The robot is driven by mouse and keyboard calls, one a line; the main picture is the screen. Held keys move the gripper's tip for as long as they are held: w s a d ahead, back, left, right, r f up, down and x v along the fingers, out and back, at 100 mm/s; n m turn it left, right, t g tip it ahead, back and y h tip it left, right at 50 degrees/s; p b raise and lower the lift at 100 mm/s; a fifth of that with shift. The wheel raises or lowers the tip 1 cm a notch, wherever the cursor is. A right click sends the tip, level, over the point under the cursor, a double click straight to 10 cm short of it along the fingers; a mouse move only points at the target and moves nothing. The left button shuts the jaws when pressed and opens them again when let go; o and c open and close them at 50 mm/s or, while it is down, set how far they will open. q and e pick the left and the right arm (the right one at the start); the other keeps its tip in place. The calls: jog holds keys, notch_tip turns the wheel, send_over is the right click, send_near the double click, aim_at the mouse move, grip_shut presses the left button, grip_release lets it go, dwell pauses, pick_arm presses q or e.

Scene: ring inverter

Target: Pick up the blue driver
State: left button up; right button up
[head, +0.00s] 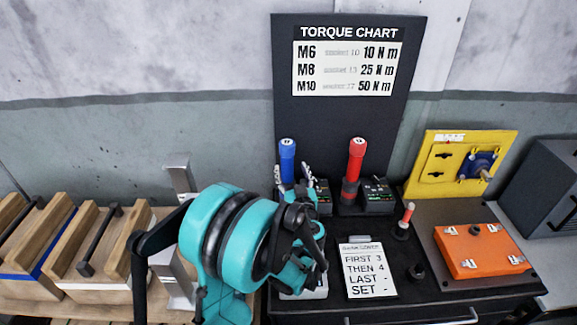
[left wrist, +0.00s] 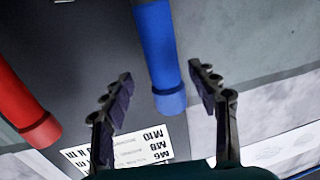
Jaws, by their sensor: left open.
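The blue driver (head: 287,150) stands upright on the dark bench below the torque chart, its lower part hidden behind my left arm and gripper. My left gripper (head: 292,173) is open, with one finger on each side of the driver's handle. In the left wrist view the blue driver (left wrist: 159,50) lies between the two spread fingers of my left gripper (left wrist: 160,78), with gaps visible on both sides. My right gripper is in neither view.
A red driver (head: 355,160) stands to the right in its dock, also seen in the left wrist view (left wrist: 25,110). The torque chart board (head: 345,125) rises behind. A card (head: 368,270), a small red-tipped tool (head: 406,217), an orange case (head: 480,251) and a yellow panel (head: 435,180) are further right.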

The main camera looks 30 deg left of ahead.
aim_at(288, 165)
pick_arm(q)
jog(key=b+x, duration=0.1)
jog(key=x, duration=0.4)
jog(key=shift+a, duration=0.35)
jog(key=shift+r, duration=0.1)
grip_shut()
